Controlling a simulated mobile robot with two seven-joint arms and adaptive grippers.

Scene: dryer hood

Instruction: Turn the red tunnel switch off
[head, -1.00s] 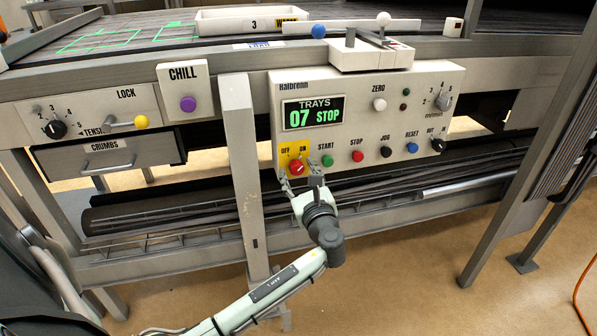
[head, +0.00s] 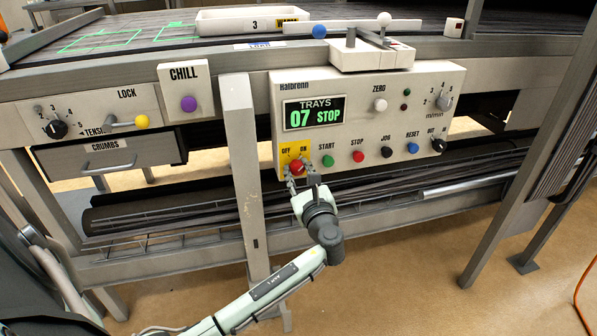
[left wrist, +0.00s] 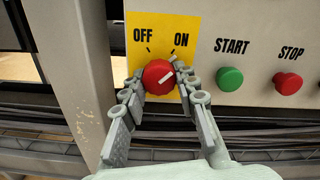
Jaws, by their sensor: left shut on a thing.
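The red tunnel switch (head: 297,166) is a round red knob on a yellow plate marked OFF and ON, low on the left of the control box. In the left wrist view the red knob (left wrist: 159,77) has a white mark that points up and right, toward the ON side. My left gripper (head: 299,173) has come up from below and is shut on the knob, one finger on each side. The gripper in the left wrist view (left wrist: 162,87) hides none of the OFF and ON words. My right gripper is not in view.
A green START button (head: 327,160) and a red STOP button (head: 358,156) sit close to the right of the yellow plate. A grey upright post (head: 243,160) stands close on the left. A display (head: 313,113) reads TRAYS 07 STOP.

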